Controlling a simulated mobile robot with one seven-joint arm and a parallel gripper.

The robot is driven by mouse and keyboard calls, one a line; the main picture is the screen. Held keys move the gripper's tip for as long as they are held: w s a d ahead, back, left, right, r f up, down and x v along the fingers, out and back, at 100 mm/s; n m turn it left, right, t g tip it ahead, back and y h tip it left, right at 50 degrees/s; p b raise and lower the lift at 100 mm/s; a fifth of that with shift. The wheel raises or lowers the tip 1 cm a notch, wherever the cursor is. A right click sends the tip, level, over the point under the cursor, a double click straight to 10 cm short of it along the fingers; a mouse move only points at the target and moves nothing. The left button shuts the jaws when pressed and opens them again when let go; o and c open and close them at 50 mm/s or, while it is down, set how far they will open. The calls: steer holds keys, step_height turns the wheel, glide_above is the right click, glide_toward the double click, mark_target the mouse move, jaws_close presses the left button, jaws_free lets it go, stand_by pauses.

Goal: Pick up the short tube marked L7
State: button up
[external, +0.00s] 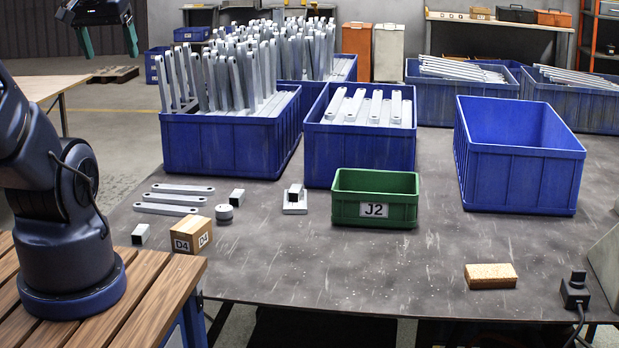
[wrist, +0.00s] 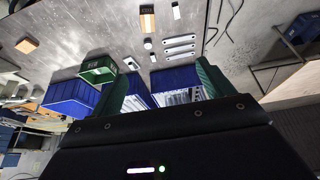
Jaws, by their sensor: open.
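Three short square grey tubes show in the external view: one at the left beside the D4 block (external: 140,235), one near the grey round weight (external: 237,197), and one standing on a flat metal piece (external: 295,192). No L7 mark is legible on any of them, so I cannot tell which bears it. The wrist view shows one short tube (wrist: 176,10) beside the wooden block and another (wrist: 153,58) near the weight. My gripper (external: 107,38) is open and empty, high at the upper left, well above and apart from the tubes. Its green fingers frame the wrist view.
The D4 block (external: 192,235), round weight (external: 224,213) and flat bars (external: 175,198) crowd the tubes. A green J2 bin (external: 345,208) stands right of them. Blue crates (external: 225,145) of upright bars stand behind. A sponge (external: 490,276) lies at front right; the middle front is clear.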

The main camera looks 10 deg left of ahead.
steer(key=shift+w, duration=0.1)
steer(key=n+g+h, duration=0.4)
steer(key=n, duration=1)
glide_above(140, 229)
step_height(140, 229, down, 28)
steer(key=r, duration=0.1)
steer(key=a+f+n, duration=0.5)
steer(key=f, duration=0.7)
steer(key=shift+h, duration=0.3)
steer(key=shift+s+d+x, duration=0.1)
steer(key=shift+s+x, duration=0.05)
steer(key=shift+x, duration=2.45)
steer(key=shift+s+d+x, duration=0.1)
steer(key=shift+d+x, duration=0.05)
steer(key=shift+x, duration=2.4)
steer(key=shift+s+r, duration=0.1)
steer(key=c, duration=1.1)
